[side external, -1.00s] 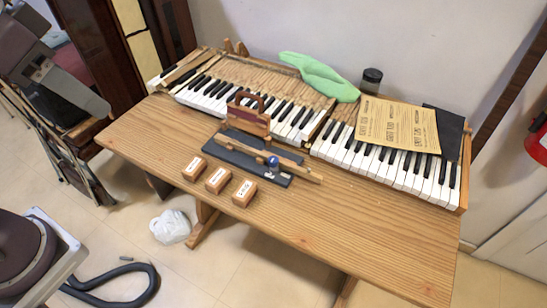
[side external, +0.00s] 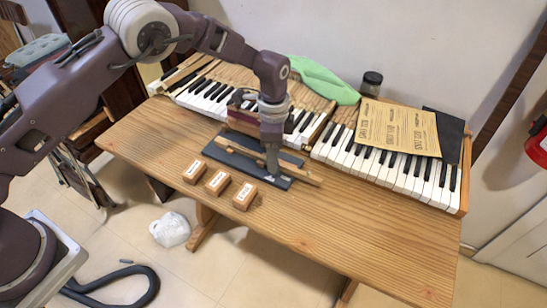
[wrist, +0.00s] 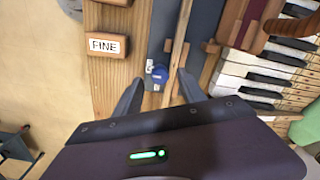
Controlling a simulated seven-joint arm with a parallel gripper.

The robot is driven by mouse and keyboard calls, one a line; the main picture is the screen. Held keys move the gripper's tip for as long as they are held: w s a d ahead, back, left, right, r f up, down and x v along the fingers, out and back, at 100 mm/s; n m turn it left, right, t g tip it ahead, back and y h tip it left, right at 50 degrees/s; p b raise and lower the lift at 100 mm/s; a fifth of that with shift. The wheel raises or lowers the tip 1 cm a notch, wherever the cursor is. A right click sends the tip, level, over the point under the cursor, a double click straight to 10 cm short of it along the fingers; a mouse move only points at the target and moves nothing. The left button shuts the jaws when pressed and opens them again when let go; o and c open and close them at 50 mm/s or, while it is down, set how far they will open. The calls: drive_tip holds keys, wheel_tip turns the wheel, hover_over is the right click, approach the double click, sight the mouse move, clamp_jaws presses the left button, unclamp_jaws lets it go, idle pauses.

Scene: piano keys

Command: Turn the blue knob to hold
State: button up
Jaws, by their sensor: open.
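The blue knob (wrist: 158,74) sits on the dark blue-grey board, beside a long wooden strip (wrist: 180,45). The board (side external: 281,183) lies on the table in the side view. My gripper (side external: 272,174) points down over the board and hides the knob in the side view. In the wrist view my gripper (wrist: 160,86) is open, with one finger on each side of the knob and the strip close to the right finger. I cannot tell whether either finger touches the knob.
Wooden blocks with labels (side external: 218,182) stand in front of the board; one labelled block (wrist: 108,46) is near the left finger. A handled wooden piece (side external: 243,120) stands behind. Piano keys (side external: 390,171) run along the back. The table's front right (side external: 380,245) is clear.

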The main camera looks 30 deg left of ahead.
drive_tip(key=shift+f, duration=0.95)
drive_tip(key=shift+c, duration=0.5)
clamp_jaws()
